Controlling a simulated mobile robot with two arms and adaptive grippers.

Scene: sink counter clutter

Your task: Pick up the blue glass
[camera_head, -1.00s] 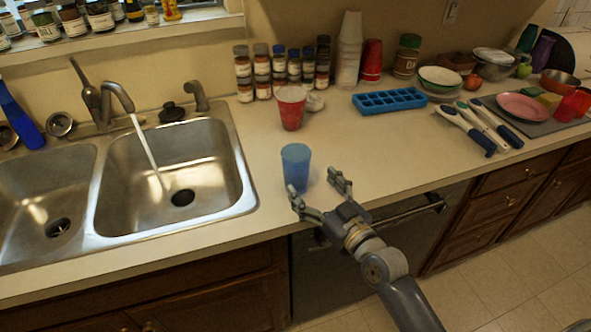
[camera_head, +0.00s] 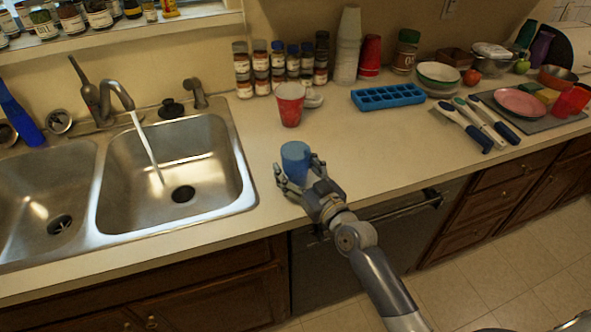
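The blue glass (camera_head: 295,157) stands upright on the counter, just right of the sink and near the front edge. My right gripper (camera_head: 298,166) reaches in from the front right, with one finger on each side of the glass. Its fingers are spread about as wide as before, so it looks open around the glass; whether a finger touches the glass I cannot tell. The lower part of the glass is partly hidden by the gripper. My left gripper is not in view.
A red cup (camera_head: 290,103) stands behind the glass. A double sink (camera_head: 228,150) with running water lies to the left. A blue ice tray (camera_head: 388,96) and several utensils (camera_head: 480,122) lie to the right. Spice jars (camera_head: 277,68) line the wall. Counter right of the glass is clear.

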